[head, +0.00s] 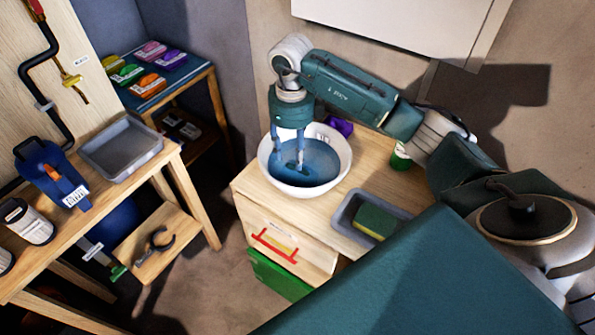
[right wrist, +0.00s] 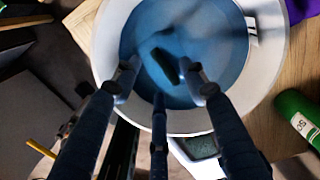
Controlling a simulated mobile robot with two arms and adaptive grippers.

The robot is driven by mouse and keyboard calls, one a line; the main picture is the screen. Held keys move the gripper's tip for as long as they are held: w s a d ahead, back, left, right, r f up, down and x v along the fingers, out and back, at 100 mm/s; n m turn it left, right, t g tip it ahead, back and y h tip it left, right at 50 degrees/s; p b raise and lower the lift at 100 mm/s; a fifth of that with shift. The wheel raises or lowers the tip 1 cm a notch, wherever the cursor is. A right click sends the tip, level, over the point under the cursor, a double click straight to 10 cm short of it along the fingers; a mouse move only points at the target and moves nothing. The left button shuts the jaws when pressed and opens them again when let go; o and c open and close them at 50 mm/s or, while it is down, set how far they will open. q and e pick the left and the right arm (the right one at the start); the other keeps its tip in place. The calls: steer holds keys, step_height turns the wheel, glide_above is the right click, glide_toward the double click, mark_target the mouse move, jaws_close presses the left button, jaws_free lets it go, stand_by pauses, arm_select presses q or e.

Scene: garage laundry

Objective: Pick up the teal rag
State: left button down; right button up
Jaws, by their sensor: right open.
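A white bowl (head: 345,152) stands on the wooden cabinet top, its inside filled with blue. It also shows in the right wrist view (right wrist: 108,40). My right gripper (head: 290,166) is open and points down into the bowl. In the right wrist view its fingers (right wrist: 162,82) are spread, with their tips over the blue inside. A dark, elongated shape (right wrist: 166,66) and blurred paler blue patches show between and beyond the fingertips. I cannot tell whether any of this is the teal rag; no rag shows clearly elsewhere. My left gripper is not in view.
A purple item (head: 340,126) sits close behind the bowl, and a green can (head: 400,158) stands to its right. A grey tray (head: 345,216) with a yellow-green sponge (head: 375,220) lies at the front right. A workbench with an empty grey tray (head: 122,148) stands left.

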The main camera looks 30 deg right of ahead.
mark_target(293, 165)
step_height(293, 165, down, 4)
steer(key=shift+r+p, duration=0.25)
steer(key=shift+p, duration=0.25)
steer(key=shift+f, duration=0.2)
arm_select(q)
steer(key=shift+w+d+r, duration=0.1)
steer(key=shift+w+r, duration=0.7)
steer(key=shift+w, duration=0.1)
arm_select(e)
jaws_close()
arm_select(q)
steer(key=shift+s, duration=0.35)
